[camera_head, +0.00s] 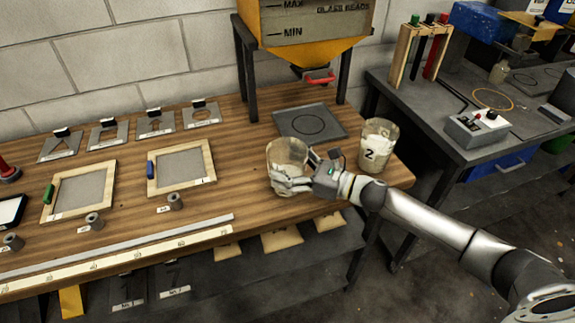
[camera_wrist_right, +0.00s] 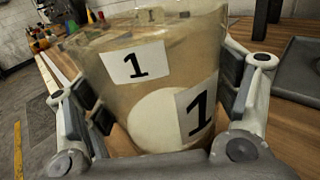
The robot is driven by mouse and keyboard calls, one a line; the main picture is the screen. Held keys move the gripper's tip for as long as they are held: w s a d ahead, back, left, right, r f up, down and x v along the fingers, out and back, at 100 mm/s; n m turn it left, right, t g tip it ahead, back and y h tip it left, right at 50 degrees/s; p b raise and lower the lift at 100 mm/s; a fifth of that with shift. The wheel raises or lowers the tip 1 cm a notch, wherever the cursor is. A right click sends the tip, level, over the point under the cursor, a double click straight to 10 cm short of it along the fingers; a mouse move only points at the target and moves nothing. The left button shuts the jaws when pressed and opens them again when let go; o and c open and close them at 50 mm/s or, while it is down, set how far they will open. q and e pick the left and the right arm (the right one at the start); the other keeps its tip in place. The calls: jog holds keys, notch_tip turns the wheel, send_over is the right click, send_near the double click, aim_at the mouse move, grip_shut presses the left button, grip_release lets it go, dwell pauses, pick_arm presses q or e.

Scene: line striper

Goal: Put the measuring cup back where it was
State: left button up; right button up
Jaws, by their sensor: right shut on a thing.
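A clear measuring cup (camera_head: 287,152) stands upright at the right part of the wooden table, in front of the dark plate with a circle (camera_head: 296,123). My right gripper (camera_head: 290,184) is shut around its lower part. In the right wrist view the same cup (camera_wrist_right: 150,85) sits between the finger pads and carries labels reading "1". I cannot tell whether its base touches the table. A second cup (camera_head: 377,143), labelled "2" and holding pale material, stands to the right, behind my right wrist. My left gripper is not in view.
A yellow hopper (camera_head: 310,45) with a red outlet handle stands on dark legs behind the plate. Framed screens (camera_head: 181,165) and a long ruler (camera_head: 130,255) lie to the left. A dark bench (camera_head: 470,120) with a tube rack stands at right, across a gap.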

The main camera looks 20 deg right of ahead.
jog(key=o, duration=1.3)
jog(key=b+v, duration=0.2)
jog(key=v, duration=0.8)
jog(key=shift+d+b, duration=0.1)
jog(key=shift+b, duration=0.25)
jog(key=shift+v, duration=1)
